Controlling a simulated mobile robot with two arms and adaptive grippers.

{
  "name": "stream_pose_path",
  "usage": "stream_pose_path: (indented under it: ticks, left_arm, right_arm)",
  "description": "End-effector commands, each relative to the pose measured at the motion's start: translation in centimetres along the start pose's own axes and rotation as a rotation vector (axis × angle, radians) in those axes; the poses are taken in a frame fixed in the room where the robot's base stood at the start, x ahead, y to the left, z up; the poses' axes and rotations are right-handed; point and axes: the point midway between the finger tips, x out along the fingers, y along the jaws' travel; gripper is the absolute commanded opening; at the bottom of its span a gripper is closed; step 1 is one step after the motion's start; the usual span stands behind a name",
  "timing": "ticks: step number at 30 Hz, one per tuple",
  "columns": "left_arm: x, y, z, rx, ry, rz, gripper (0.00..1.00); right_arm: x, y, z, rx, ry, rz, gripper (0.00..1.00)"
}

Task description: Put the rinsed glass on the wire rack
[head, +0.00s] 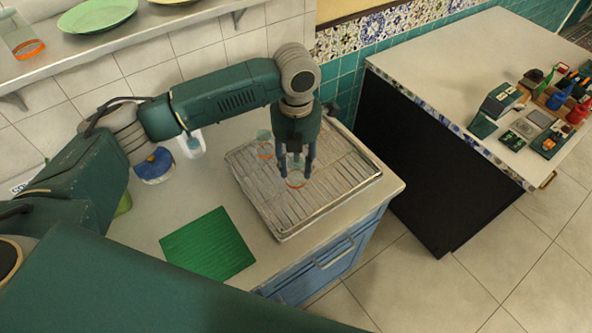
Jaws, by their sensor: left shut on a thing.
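My left gripper (296,171) points down over the wire rack (263,205) and is shut on a clear glass (295,181) with an orange band. The glass is at the rack's middle; I cannot tell whether it touches the rack. Another clear glass (264,146) with an orange band stands at the rack's back left, close to the gripper. The rack is a rimmed, slatted tray on the counter. My right gripper is not in view.
A green mat (208,245) lies on the counter left of the rack. A blue and white round object (156,166) and a white bottle (191,143) stand behind it. A shelf (100,50) holds plates and a glass. A separate counter (450,70) at right holds small items.

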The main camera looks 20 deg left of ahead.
Motion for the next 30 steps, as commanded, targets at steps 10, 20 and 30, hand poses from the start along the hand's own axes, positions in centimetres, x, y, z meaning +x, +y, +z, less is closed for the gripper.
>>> stream_pose_path:
  ticks: [10,20,30]
  left_arm:
    - [4.2,-0.1,-0.1,0.000,0.001,-0.001,0.15]
    - [4.5,0.0,0.0,0.001,0.000,0.000,0.15]
    - [4.6,0.0,-0.1,0.001,0.001,0.000,0.57]
  right_arm:
    - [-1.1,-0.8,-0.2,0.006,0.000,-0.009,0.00]
    - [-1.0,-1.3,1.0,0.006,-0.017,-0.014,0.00]
    - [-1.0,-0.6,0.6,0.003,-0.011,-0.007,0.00]
